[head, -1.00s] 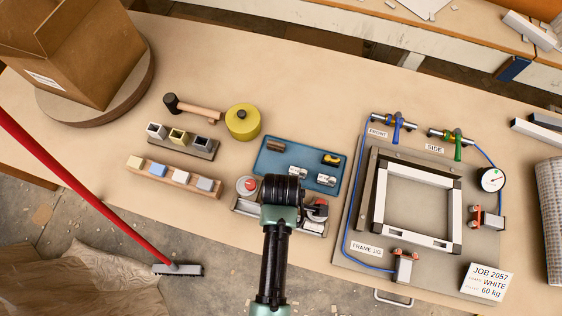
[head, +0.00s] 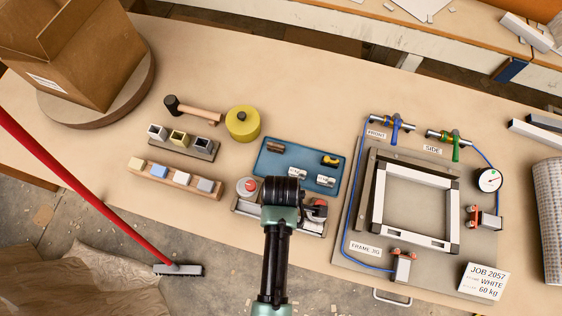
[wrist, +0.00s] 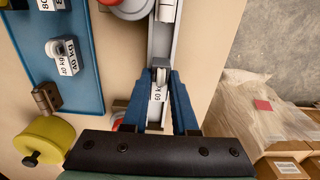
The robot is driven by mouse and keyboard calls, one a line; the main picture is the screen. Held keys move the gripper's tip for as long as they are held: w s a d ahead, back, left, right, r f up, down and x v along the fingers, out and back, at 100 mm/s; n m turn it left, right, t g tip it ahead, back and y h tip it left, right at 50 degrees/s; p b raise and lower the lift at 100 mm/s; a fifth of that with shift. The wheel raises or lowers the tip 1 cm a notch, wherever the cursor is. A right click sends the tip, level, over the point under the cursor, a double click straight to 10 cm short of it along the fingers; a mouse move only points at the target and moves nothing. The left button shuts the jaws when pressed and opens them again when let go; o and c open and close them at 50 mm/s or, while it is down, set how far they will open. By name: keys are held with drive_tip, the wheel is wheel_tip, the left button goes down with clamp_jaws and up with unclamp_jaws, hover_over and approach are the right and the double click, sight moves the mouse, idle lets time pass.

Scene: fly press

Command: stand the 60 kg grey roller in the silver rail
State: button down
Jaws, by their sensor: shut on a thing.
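The grey roller (wrist: 159,86), with a white label reading 60 kg, is upright between the blue fingers of my gripper (wrist: 160,98) in the wrist view. My gripper is shut on it. The silver rail (wrist: 161,42) runs lengthwise behind the roller, and the roller lines up with its channel. I cannot tell whether the roller touches the rail's floor. In the head view the rail (head: 243,207) is partly covered by my arm, which hides the fingers and the roller.
A blue tray (head: 260,168) with 40 kg and 80 kg rollers lies beside the rail. Red-topped parts (head: 247,185) flank the rail.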

drive_tip(key=shift+f, duration=0.95)
idle(1.3)
drive_tip(key=c, duration=0.8)
unclamp_jaws()
drive_tip(key=shift+o, duration=0.9)
drive_tip(key=shift+s, duration=0.1)
drive_tip(key=shift+s+f, duration=0.1)
drive_tip(key=shift+s+a, duration=0.1)
drive_tip(key=r+p, duration=0.7)
drive_tip(key=shift+w+r, duration=0.2)
drive_tip(key=shift+w, duration=0.1)
